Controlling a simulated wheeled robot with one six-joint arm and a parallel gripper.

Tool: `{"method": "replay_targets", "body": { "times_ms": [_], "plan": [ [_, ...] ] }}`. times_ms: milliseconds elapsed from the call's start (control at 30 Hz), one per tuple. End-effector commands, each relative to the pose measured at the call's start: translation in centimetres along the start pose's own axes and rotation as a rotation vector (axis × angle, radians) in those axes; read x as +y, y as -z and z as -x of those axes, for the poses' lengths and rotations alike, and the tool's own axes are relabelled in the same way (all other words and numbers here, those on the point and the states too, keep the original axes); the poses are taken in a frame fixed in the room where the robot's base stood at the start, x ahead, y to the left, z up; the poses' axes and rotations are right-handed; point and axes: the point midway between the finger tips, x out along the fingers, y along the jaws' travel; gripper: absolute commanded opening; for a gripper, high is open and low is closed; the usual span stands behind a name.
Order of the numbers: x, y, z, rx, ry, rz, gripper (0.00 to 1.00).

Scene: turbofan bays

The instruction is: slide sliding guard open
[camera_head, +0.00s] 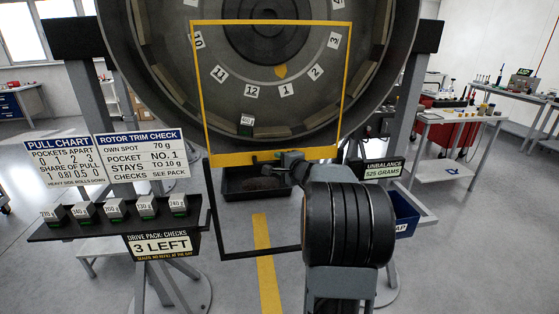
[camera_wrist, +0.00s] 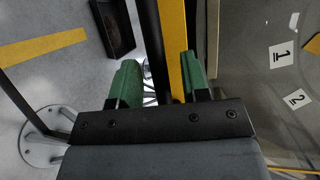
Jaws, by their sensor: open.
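The sliding guard (camera_head: 349,65) is a yellow-edged frame in front of the lower part of the round fan, with number tags showing through it. Its lower yellow edge (camera_head: 235,158) runs across below the fan. My gripper (camera_head: 278,157) is at this lower edge, right of its middle. In the wrist view, the green fingers of my gripper (camera_wrist: 160,82) are apart. A dark bar (camera_wrist: 148,40) and the yellow guard edge (camera_wrist: 176,50) run between them. The right finger is close to the yellow edge; I cannot tell whether it touches.
A shelf of labelled weights (camera_head: 110,227) stands at the left, below two sign boards (camera_head: 140,158). A black tray (camera_head: 258,184) lies behind the thin dark frame (camera_head: 216,220) below the guard. A blue bin (camera_head: 403,215) is at the right. Grey posts flank the fan.

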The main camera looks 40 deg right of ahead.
Motion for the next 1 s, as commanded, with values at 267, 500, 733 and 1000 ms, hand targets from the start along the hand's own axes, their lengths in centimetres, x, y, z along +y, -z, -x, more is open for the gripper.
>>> {"method": "replay_targets", "body": {
  "times_ms": [267, 500, 733, 1000],
  "plan": [
    [0.01, -0.03, -1.08, 0.000, 0.000, 0.001, 0.42],
    [0.02, -0.02, -1.07, 0.000, 0.000, 0.001, 0.40],
    [0.02, -0.02, -1.06, 0.000, 0.000, 0.001, 0.18],
    [0.03, -0.02, -1.05, 0.000, 0.000, 0.001, 0.00]
  ]
}}
